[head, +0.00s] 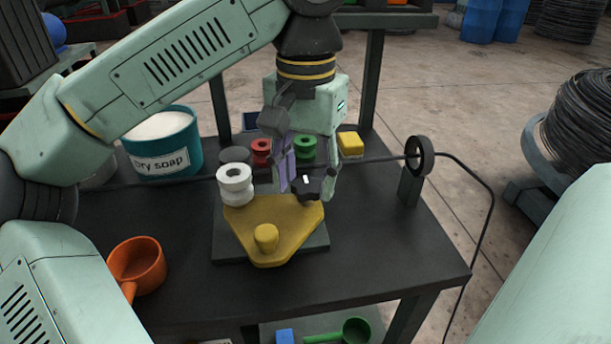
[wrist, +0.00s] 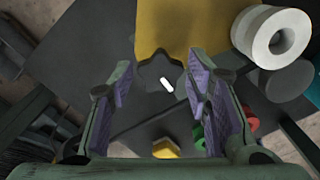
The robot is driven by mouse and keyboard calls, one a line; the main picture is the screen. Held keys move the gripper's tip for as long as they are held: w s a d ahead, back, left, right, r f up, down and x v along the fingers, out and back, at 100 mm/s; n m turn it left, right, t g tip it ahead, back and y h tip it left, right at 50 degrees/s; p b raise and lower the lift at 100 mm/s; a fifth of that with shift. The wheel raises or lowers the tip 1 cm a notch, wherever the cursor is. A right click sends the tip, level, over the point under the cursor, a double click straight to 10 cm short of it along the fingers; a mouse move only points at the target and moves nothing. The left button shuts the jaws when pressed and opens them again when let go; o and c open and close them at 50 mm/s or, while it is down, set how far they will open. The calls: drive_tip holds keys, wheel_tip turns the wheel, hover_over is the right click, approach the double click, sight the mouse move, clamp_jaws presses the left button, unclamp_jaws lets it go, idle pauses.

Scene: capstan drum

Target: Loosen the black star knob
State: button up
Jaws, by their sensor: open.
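The black star knob (head: 305,188) sits at the right back corner of the yellow plate (head: 270,222), which rests on a dark base on the table. A white mark shows on the knob's top. In the wrist view the star knob (wrist: 160,72) lies just ahead of and between the two fingers. My gripper (head: 305,190) is open above the knob, with its purple-padded fingers on either side of it. It also shows in the wrist view (wrist: 162,82), with a gap between each finger and the knob. Whether a finger touches the knob in the head view I cannot tell.
A white spool (head: 236,184) stands left of the knob, and a yellow peg (head: 266,236) rises from the plate's front. Behind are red (head: 261,152) and green (head: 305,148) spools and a yellow block (head: 350,144). A cable runs through a black ring (head: 419,156). An orange dipper (head: 137,265) lies left.

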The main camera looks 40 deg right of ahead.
drive_tip(key=shift+f, duration=0.3)
drive_tip(key=shift+c, duration=0.6)
drive_tip(key=c, duration=0.7)
drive_tip(key=shift+c, duration=0.2)
